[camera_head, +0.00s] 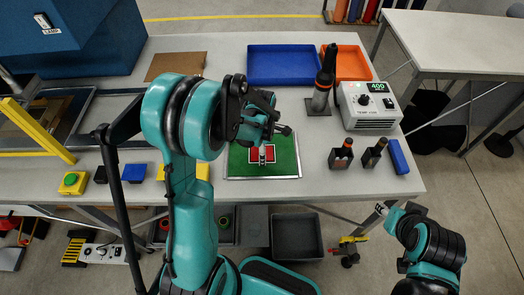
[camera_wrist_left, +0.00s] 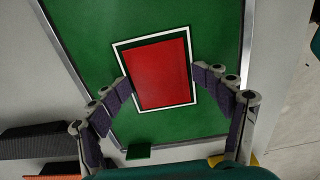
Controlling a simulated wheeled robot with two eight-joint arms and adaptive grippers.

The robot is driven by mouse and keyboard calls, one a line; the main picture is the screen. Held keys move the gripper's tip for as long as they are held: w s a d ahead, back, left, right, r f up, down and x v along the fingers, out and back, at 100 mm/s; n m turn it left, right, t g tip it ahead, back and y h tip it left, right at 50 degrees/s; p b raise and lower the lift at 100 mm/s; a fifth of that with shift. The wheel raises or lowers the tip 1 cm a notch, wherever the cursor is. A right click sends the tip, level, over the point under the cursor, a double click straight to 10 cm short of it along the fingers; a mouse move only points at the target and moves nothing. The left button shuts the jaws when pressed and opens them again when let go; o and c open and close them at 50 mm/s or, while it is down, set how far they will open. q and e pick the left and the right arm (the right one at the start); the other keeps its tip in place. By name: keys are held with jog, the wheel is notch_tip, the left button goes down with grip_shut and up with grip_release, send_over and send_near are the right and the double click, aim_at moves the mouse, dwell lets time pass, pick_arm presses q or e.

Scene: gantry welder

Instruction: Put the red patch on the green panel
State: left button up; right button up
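The green panel (camera_head: 238,165) lies on the table in front of my base, in a pale frame. In the left wrist view the red patch (camera_wrist_left: 156,72) lies flat inside a white rectangular outline on the green panel (camera_wrist_left: 85,30), a dark margin around it. My left gripper (camera_wrist_left: 161,80) is above the panel with its fingers spread apart, one tip close by each side edge of the patch. I cannot tell whether the tips touch it. In the head view the left gripper (camera_head: 262,150) hides the middle of the patch (camera_head: 272,155). My right gripper (camera_head: 385,208) is beyond the table's front edge, its fingers unclear.
Blue (camera_head: 285,64) and orange (camera_head: 352,63) trays stand at the back.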

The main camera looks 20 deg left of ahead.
pick_arm(q)
jog(key=shift+r, duration=0.2)
notch_tip(320, 180, up, 13)
jog(key=p, duration=0.4)
jog(key=s+d+r+m+t, duration=0.2)
jog(key=s+m, duration=0.4)
jog(key=m, duration=0.5)
jog(key=s+d+r+m+t, duration=0.3)
jog(key=s+r+m+t, duration=0.2)
jog(key=m, duration=0.7)
jog(key=shift+s+d+r, duration=0.2)
jog(key=shift+s+d, duration=0.15)
jog(key=shift+s, duration=0.75)
notch_tip(320, 180, down, 8)
jog(key=b, duration=0.8)
jog(key=shift+f, duration=0.25)
